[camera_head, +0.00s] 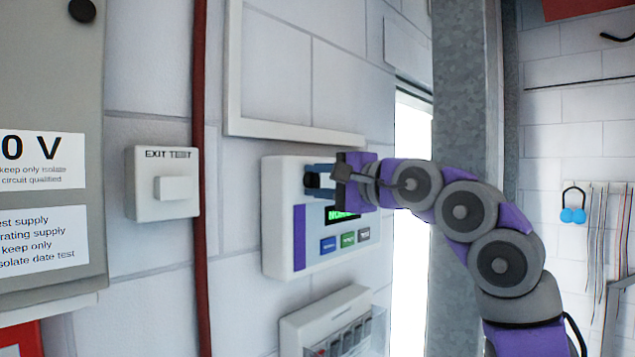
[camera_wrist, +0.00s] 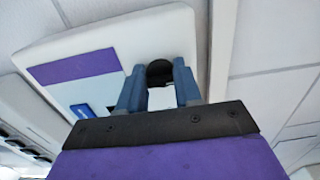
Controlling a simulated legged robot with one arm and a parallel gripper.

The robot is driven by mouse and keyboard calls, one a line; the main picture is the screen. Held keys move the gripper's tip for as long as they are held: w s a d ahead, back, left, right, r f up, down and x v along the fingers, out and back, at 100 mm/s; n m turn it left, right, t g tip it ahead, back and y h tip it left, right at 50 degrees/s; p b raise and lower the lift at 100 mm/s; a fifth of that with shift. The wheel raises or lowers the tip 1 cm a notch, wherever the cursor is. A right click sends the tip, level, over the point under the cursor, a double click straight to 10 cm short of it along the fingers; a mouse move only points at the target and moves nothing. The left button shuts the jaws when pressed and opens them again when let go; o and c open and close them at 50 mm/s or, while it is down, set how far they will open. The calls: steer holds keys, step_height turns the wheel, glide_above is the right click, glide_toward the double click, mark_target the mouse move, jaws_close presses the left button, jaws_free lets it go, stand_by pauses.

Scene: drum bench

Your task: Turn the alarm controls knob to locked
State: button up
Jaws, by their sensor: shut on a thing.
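The alarm control panel (camera_head: 283,218) is a white box on the wall with a purple stripe, a green-lit display (camera_head: 343,214) and several small buttons (camera_head: 346,240). It also shows tilted in the wrist view (camera_wrist: 110,40). Its black round knob (camera_head: 311,180) is at the upper part of the panel; it also shows in the wrist view (camera_wrist: 159,70). My gripper (camera_head: 318,180) reaches in from the right, with its blue fingers on either side of the knob, shut on it. In the wrist view the fingers (camera_wrist: 159,82) flank the knob. The knob's pointer and markings are hidden.
An exit test box (camera_head: 162,184) is on the wall to the left, past a red vertical pipe (camera_head: 200,200). A white holder (camera_head: 325,318) juts out below the panel. A grey metal post (camera_head: 458,90) stands right of a bright gap, behind my arm.

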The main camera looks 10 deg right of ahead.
steer(key=shift+f, duration=0.35)
steer(key=o, duration=1)
steer(key=shift+s+d+r, duration=0.15)
steer(key=shift+d, duration=0.1)
steer(key=shift+s+d, duration=0.2)
steer(key=shift+s, duration=0.2)
steer(key=shift+b+v, duration=1.1)
steer(key=shift+v, duration=7.05)
steer(key=shift+w+d, duration=0.1)
steer(key=shift+d, duration=0.1)
